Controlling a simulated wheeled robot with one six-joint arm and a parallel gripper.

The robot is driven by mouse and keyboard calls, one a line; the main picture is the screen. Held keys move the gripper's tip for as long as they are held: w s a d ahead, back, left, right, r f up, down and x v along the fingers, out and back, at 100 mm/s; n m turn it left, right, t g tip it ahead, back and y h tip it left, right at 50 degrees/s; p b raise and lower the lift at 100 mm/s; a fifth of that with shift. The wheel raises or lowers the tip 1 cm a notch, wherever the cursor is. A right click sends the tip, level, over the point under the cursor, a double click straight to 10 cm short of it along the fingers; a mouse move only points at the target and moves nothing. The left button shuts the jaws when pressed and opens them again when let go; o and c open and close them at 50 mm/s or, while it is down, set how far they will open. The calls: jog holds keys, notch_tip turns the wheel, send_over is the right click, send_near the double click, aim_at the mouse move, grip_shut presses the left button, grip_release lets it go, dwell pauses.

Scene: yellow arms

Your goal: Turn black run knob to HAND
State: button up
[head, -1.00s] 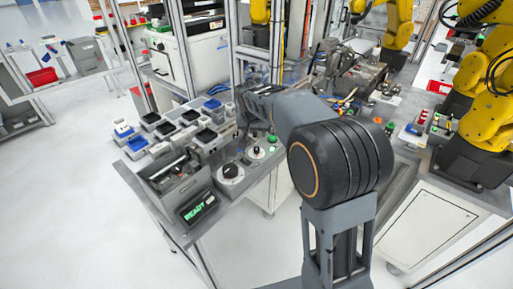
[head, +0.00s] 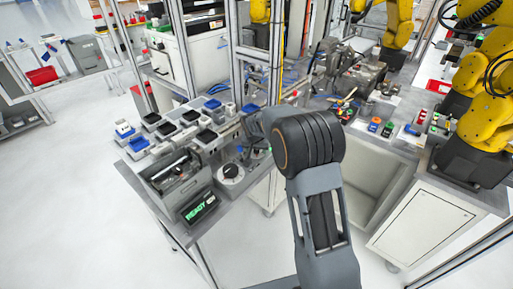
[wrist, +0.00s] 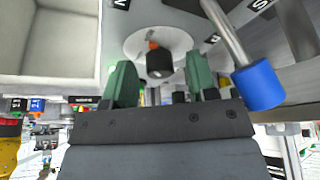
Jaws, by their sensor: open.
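In the wrist view, a black knob (wrist: 160,62) with an orange mark sits on a round white plate (wrist: 178,42). The two green fingers of my gripper (wrist: 162,78) are apart, one on each side of the knob in the picture. I see no finger touching it. Only parts of letters show on the surface around the plate, and no HAND label is readable. In the head view, a black knob on a white dial (head: 230,172) stands on the bench, with my wrist just behind and right of it. My fingertips are hard to make out there.
A lit READY display (head: 199,207) is in front of the dial, and an open grey box (head: 172,175) is to its left. In the wrist view, a metal rod with a blue end (wrist: 260,86) is close right of the fingers. A pale tray (wrist: 50,78) is at left.

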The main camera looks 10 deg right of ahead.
jog(key=shift+c, duration=0.4)
jog(key=c, duration=0.9)
jog(key=shift+o, duration=0.2)
jog(key=n+y, duration=0.1)
jog(key=n, duration=0.2)
jog(key=shift+d+n+y, duration=0.1)
jog(key=shift+n+y, duration=0.2)
jog(key=shift+n, duration=0.1)
jog(key=n+y+b, duration=0.1)
jog(key=n+b, duration=0.1)
jog(key=n+y+b, duration=0.1)
jog(key=n+b, duration=0.1)
jog(key=n, duration=0.1)
jog(key=shift+d+f+n+b, duration=0.1)
jog(key=shift+f+n+b, duration=0.1)
jog(key=shift+n+b, duration=0.1)
jog(key=n+g+y+b, duration=0.1)
jog(key=n+b, duration=0.1)
jog(key=n, duration=0.2)
jog(key=shift+w+r+b, duration=0.1)
jog(key=shift+r+b, duration=0.05)
jog(key=shift+b, duration=0.2)
jog(key=shift+d+n+g+y, duration=0.1)
jog(key=shift+n+g+y, duration=0.25)
jog(key=shift+n, duration=0.7)
jog(key=shift+n+g+y, duration=0.15)
jog(key=shift+n+g, duration=0.4)
jog(key=shift+n, duration=0.8)
